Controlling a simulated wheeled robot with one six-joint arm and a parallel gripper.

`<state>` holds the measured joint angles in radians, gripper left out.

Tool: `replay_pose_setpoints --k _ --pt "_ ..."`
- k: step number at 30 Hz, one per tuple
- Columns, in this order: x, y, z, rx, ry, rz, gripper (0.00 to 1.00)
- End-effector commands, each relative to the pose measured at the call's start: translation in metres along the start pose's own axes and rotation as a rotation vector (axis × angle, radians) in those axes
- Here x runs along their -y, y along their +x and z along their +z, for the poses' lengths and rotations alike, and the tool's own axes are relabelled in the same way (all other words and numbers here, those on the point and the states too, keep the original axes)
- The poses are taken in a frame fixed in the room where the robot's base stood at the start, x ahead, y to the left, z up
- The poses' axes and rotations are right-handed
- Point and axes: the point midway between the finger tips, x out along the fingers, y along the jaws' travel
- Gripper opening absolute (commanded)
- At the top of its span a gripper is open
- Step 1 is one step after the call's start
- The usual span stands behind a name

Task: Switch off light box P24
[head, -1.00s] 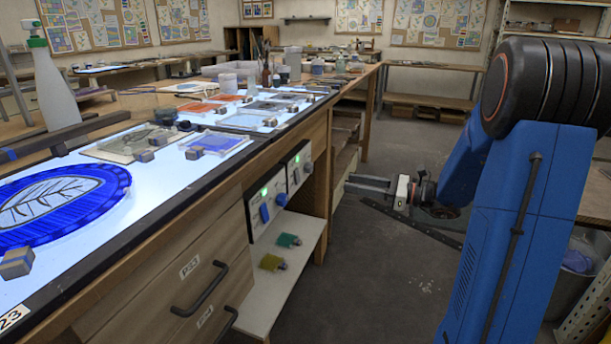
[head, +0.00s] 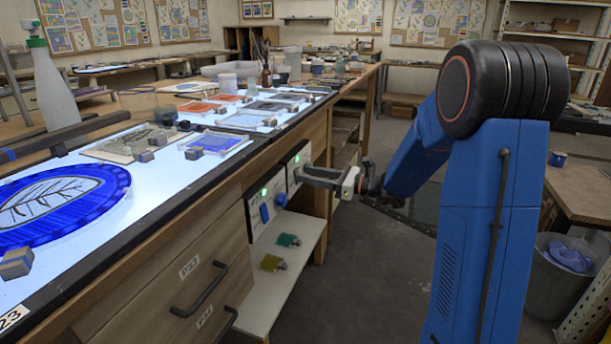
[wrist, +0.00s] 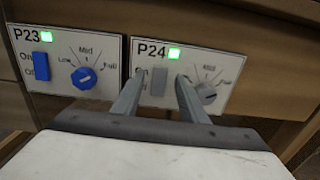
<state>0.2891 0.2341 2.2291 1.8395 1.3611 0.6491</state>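The P24 panel (wrist: 216,68) is a white plate with a lit green lamp (wrist: 174,54), a grey On/Off rocker switch (wrist: 158,81) and a grey dial (wrist: 206,93). In the head view the P24 panel (head: 297,162) is partly covered by my gripper. My gripper (wrist: 157,78) is open, its two fingers on either side of the rocker in the wrist view; I cannot tell whether they touch the panel. In the head view my gripper (head: 299,174) reaches the panel from the right.
The P23 panel (wrist: 82,66), with a blue switch, blue dial and lit green lamp, is just left of P24. A shelf (head: 288,262) below holds small coloured pieces. The lit glass worktop (head: 150,185) lies above.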

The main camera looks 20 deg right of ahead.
Motion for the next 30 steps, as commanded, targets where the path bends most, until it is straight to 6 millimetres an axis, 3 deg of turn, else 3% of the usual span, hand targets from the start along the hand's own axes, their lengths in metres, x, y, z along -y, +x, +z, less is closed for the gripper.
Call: replay_pose_setpoints --k 6,16,21,30 --pt "0.0 0.016 -0.001 -0.001 0.001 0.0 0.39" --pt "0.0 0.018 -0.001 -0.001 0.001 0.0 0.39" --pt "0.0 0.018 -0.001 -0.001 0.001 0.0 0.0" --pt "0.0 0.018 -0.004 0.06 0.006 0.003 0.0"
